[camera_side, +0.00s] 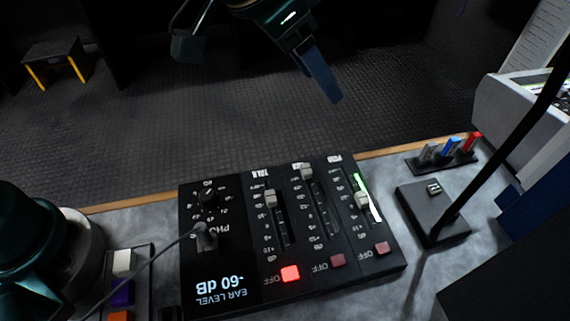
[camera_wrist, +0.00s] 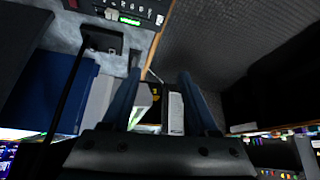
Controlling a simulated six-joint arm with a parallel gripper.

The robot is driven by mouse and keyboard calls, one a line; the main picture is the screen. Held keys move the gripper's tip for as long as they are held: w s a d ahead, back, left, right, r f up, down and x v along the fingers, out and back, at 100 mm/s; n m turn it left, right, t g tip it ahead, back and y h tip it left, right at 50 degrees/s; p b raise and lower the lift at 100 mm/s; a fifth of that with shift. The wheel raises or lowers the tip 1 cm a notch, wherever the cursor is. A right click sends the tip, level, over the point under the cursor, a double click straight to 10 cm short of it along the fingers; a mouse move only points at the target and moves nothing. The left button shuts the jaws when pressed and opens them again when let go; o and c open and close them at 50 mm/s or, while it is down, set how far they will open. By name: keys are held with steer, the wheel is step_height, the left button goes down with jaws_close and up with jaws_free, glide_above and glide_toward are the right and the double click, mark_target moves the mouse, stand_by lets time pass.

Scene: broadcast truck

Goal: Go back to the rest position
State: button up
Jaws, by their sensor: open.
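My gripper (camera_side: 325,85) hangs in the air at the top middle of the side view, above the dark floor beyond the desk's far edge. It is apart from the desk and the panel. In the wrist view, its two blue fingers (camera_wrist: 160,85) stand apart with nothing held between them. The black mixer panel (camera_side: 220,255) lies on the grey desk (camera_side: 145,215), below and nearer than my gripper. Its lit display reads "EAR LEVEL -60 dB". A red button (camera_side: 290,273) glows beneath the left fader.
A black stand base (camera_side: 418,222) with a slanting stem is right of the panel. A holder with grey, blue and red pieces (camera_side: 445,150) sits behind it. A cable (camera_side: 150,265) runs to the panel. A stool (camera_side: 55,55) stands far left. The floor between is clear.

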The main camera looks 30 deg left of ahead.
steer(key=s+a+r+n+t+y, duration=0.1)
steer(key=s+a+r+n, duration=0.15)
steer(key=a, duration=0.45)
steer(key=s+a+r+n+t+y, duration=0.1)
steer(key=s+a+r+n, duration=0.2)
steer(key=a, duration=0.5)
steer(key=s+a+f+n+g+y, duration=0.1)
steer(key=s+a+f, duration=0.4)
steer(key=s+f, duration=0.3)
steer(key=s, duration=0.4)
steer(key=shift+s+f+g, duration=0.15)
steer(key=shift+s+g, duration=0.05)
steer(key=shift+g, duration=0.2)
